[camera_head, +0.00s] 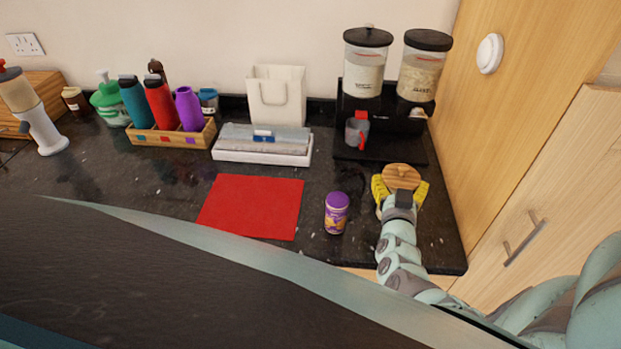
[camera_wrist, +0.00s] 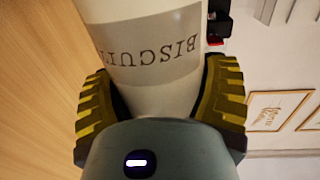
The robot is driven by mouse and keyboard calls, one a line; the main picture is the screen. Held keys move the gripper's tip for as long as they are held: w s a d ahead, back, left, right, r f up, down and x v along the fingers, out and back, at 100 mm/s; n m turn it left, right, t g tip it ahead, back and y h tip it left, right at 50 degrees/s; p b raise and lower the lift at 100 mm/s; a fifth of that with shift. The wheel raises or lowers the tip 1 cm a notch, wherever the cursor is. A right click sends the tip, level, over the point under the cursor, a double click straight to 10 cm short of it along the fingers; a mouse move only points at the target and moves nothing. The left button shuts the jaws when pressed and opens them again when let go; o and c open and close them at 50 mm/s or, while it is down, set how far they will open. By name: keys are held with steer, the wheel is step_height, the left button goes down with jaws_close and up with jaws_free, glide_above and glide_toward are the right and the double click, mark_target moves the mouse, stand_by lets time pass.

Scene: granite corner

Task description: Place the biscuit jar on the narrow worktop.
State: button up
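The biscuit jar (camera_wrist: 150,62) is a pale cylinder with a grey label reading "BISCUIT", upside down in the wrist view. In the head view its round wooden lid (camera_head: 402,176) shows at the right end of the dark granite worktop (camera_head: 330,262), in front of the black stand. My gripper (camera_head: 400,190) has its yellow-and-black fingers on both sides of the jar and looks shut on it; the wrist view shows the fingers (camera_wrist: 160,100) against its sides. The jar's base is hidden, so I cannot tell whether it touches the worktop. I cannot tell which surface is the narrow worktop.
A purple jar (camera_head: 336,213) stands just left of my gripper, beside a red mat (camera_head: 252,207). A black stand (camera_head: 375,145) holds two canisters and a grey-red mug (camera_head: 357,130). A wooden cabinet (camera_head: 515,120) bounds the right side. Bare worktop lies left of the mat.

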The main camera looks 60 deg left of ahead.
steer(key=o, duration=0.4)
steer(key=shift+w, duration=0.15)
steer(key=shift+c, duration=0.2)
steer(key=shift+d+r+p, duration=0.1)
steer(key=shift+r+p, duration=0.1)
steer(key=shift+p, duration=0.1)
steer(key=b+v, duration=0.1)
steer(key=v, duration=1.1)
steer(key=shift+b, duration=0.3)
